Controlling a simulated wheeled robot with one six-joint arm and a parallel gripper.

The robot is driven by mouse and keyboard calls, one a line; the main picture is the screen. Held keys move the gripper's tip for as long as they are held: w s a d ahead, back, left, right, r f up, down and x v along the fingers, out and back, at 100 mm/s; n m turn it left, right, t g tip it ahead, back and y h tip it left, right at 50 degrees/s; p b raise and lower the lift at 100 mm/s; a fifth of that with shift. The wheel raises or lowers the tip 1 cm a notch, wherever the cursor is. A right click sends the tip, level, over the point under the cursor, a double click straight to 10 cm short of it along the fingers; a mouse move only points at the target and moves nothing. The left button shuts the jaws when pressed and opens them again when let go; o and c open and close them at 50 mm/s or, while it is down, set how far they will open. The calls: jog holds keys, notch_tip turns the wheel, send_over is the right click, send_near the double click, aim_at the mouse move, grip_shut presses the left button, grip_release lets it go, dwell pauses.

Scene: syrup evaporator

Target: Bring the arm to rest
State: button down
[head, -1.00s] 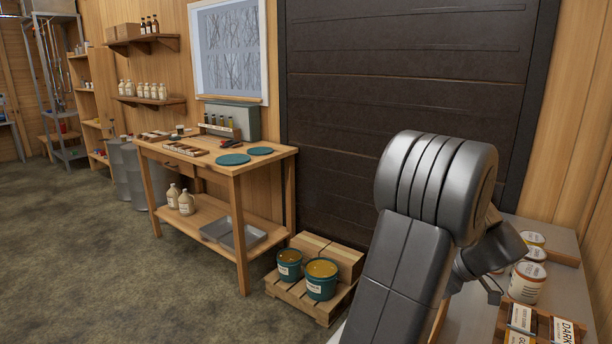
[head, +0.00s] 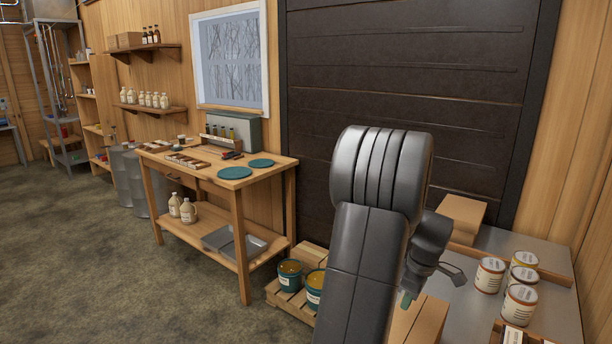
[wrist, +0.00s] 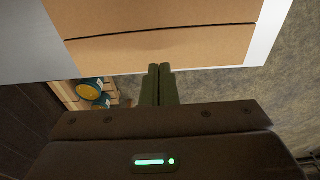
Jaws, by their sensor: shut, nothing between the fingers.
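My arm rises in the middle of the head view, folded at a large grey elbow. My gripper shows in the wrist view (wrist: 160,70), its two dark fingers side by side and touching, with nothing between them. In that view the fingertips lie just past the edge of a cardboard box (wrist: 160,35) on a pale tabletop (wrist: 270,30). In the head view the fingers are mostly hidden behind my arm.
A grey table (head: 465,313) at the right bears several labelled cans (head: 489,275) and boxes (head: 461,217). Teal buckets (head: 289,274) sit on a pallet left of my arm. A wooden workbench (head: 236,185) stands further left; open floor (head: 90,270) lies before it.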

jog(key=shift+a, duration=0.1)
jog(key=shift+a+r, duration=0.1)
jog(key=shift+r, duration=0.05)
dwell(0.4)
